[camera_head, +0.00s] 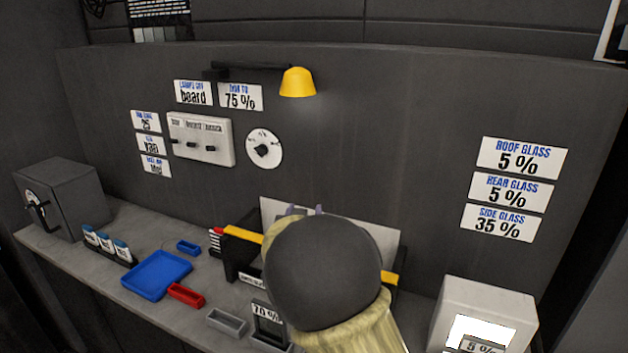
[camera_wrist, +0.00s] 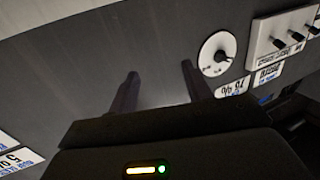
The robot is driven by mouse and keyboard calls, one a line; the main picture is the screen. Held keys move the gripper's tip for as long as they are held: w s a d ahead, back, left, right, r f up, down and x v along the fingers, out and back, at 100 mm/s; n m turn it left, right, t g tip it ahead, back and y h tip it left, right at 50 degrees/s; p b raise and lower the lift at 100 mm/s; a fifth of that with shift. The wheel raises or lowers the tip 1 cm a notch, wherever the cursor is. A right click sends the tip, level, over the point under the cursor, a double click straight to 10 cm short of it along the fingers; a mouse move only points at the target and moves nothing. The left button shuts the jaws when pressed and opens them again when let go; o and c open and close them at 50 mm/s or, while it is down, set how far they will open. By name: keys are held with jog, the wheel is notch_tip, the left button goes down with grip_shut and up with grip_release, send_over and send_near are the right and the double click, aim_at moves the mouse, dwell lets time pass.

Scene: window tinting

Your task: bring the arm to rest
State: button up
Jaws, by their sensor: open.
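My gripper (camera_wrist: 160,78) shows in the wrist view with its two dark fingers apart and nothing between them. It is in front of the dark wall panel, which appears upside down there. In the head view my arm, with a dark rounded joint and a pale yellow link, rises at the bottom centre over the bench. Only the small tips of my gripper (camera_head: 304,210) show above the joint. The arm hides part of the black holder (camera_head: 240,250) with yellow strips and the pale board (camera_head: 275,210) behind it.
A blue tray (camera_head: 157,275), a red bin (camera_head: 186,295) and a grey bin (camera_head: 227,322) lie left of my arm. A white box (camera_head: 487,300) stands right. A yellow lamp (camera_head: 298,82), a dial (camera_head: 264,148) and a switch panel (camera_head: 201,138) are on the wall.

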jog(key=s+d+f+g, duration=0.1)
jog(key=d, duration=0.2)
jog(key=s+d+f+g, duration=0.1)
jog(key=d+f+g, duration=0.1)
jog(key=d, duration=0.1)
jog(key=s+d+f+g, duration=0.1)
jog(key=d+f, duration=0.1)
jog(key=shift+s+d+f+y, duration=0.1)
jog(key=shift+s+d+y, duration=0.1)
jog(key=shift+d+y, duration=0.15)
jog(key=s+d+f+g, duration=0.2)
jog(key=s+d+g, duration=0.1)
jog(key=s, duration=0.6)
jog(key=s+d+f+g, duration=0.3)
jog(key=s+d, duration=0.3)
jog(key=s, duration=0.3)
jog(key=s+d+f+g, duration=0.3)
jog(key=s+d+g, duration=0.1)
jog(key=s, duration=0.5)
jog(key=shift+s+d+f+g, duration=0.25)
jog(key=shift+d+g, duration=0.15)
jog(key=shift+d, duration=0.25)
